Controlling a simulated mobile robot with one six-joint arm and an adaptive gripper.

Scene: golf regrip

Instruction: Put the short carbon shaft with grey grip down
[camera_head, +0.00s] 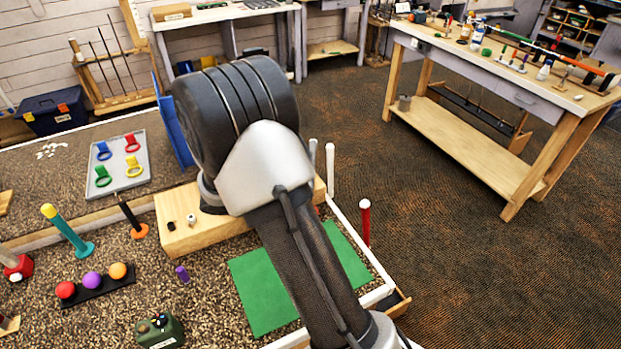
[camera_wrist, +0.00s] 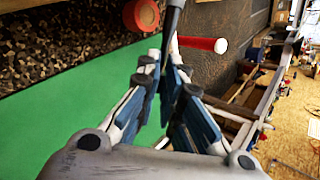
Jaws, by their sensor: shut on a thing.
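My gripper (camera_wrist: 170,72) shows in the wrist view with its blue-padded fingers closed around a dark grey, rod-like piece (camera_wrist: 175,22). This piece appears to be the short shaft with grey grip. It runs up out of the top of the picture, and its lower end is hidden between the fingers. A green mat (camera_wrist: 55,110) lies below and to the left of the fingers. In the head view my own arm hides the gripper and the held piece, and the green mat (camera_head: 262,292) shows on both sides of the arm.
A red post (camera_head: 365,222) stands by the bench's right edge; a red rod (camera_wrist: 200,43) shows near my fingers. Carpet lies open to the right.

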